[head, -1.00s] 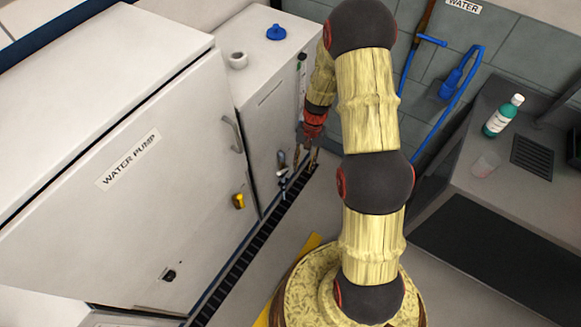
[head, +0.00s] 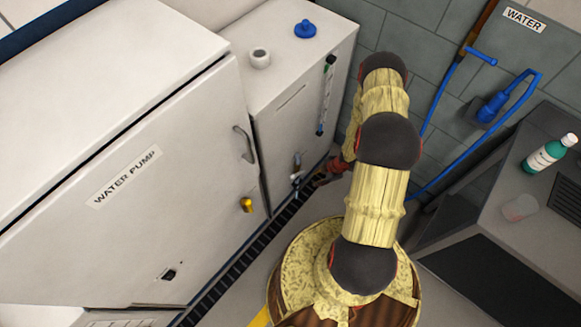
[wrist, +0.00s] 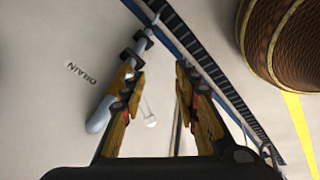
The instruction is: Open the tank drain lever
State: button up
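The tank drain lever (head: 297,161) is a small grey handle low on the front of the white tank cabinet (head: 285,120). In the wrist view the grey-blue lever (wrist: 99,116) lies at the left, beside the printed DRAIN label (wrist: 85,72). My gripper (head: 322,178) is low, just right of the drain fitting in the head view. In the wrist view my gripper (wrist: 160,72) is open, with a clear gap between its fingers. The left finger overlaps part of the lever; I cannot tell whether they touch.
The water pump cabinet (head: 130,180) with a yellow knob (head: 246,205) stands left. A black slotted floor strip (head: 240,262) runs along the cabinets. A counter (head: 480,220) with a green bottle (head: 550,152) is at right. Blue hose hangs on the back wall.

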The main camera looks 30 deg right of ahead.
aim_at(298, 174)
jog(key=w+a+r+n+t+y, duration=0.1)
jog(key=w+a+r+n+y, duration=0.15)
jog(key=w+a+n, duration=0.2)
jog(key=shift+t+h, duration=0.3)
jog(key=shift+h, duration=0.05)
jog(key=shift+d+b+x, duration=0.15)
jog(key=shift+b+x, duration=0.45)
jog(key=shift+x, duration=1.15)
jog(key=shift+d+b+x, duration=0.15)
jog(key=shift+b+x, duration=0.45)
jog(key=shift+x, duration=1.2)
jog(key=shift+f, duration=0.15)
jog(key=shift+c, duration=1.3)
grip_shut()
